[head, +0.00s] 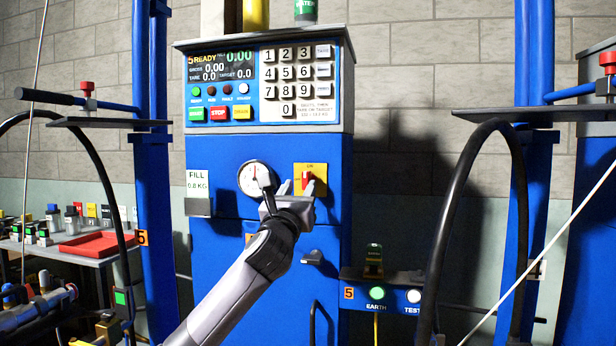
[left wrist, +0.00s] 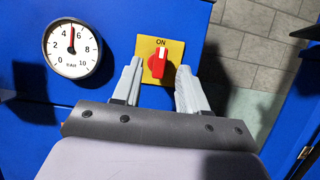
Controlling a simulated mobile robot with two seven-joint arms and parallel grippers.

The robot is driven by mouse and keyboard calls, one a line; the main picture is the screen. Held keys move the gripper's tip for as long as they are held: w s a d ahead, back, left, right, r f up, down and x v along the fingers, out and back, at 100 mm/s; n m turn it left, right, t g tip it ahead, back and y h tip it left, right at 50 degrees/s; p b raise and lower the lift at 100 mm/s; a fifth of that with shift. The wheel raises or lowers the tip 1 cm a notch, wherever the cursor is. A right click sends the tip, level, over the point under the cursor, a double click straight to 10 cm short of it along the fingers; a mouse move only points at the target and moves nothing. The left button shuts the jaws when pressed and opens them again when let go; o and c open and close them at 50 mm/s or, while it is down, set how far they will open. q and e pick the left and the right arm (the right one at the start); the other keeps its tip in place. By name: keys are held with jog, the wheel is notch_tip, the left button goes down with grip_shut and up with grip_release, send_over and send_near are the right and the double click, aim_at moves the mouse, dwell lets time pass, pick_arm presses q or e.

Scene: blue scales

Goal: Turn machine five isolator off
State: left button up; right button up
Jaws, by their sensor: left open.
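The machine five isolator is a red rotary handle (head: 308,181) on a yellow plate (head: 318,169) on the blue machine front. In the left wrist view the handle (left wrist: 157,68) stands upright, its white mark pointing up at the word ON on the yellow plate (left wrist: 176,47). My left gripper (head: 286,187) is open in front of the panel and partly covers the plate in the head view. In the left wrist view its fingers (left wrist: 158,72) are spread on either side of the handle, with gaps visible. I cannot tell how deep they reach. My right gripper is out of view.
A round dial gauge (head: 254,179) is left of the isolator. A display and keypad panel (head: 263,85) reading "5 READY" is above. An EARTH/TEST box (head: 395,296) sits lower right. Black hoses (head: 447,230) hang at the sides. A red tray (head: 88,245) lies at left.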

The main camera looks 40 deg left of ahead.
aim_at(305, 179)
pick_arm(q)
jog(key=shift+x, duration=3.25)
grip_shut()
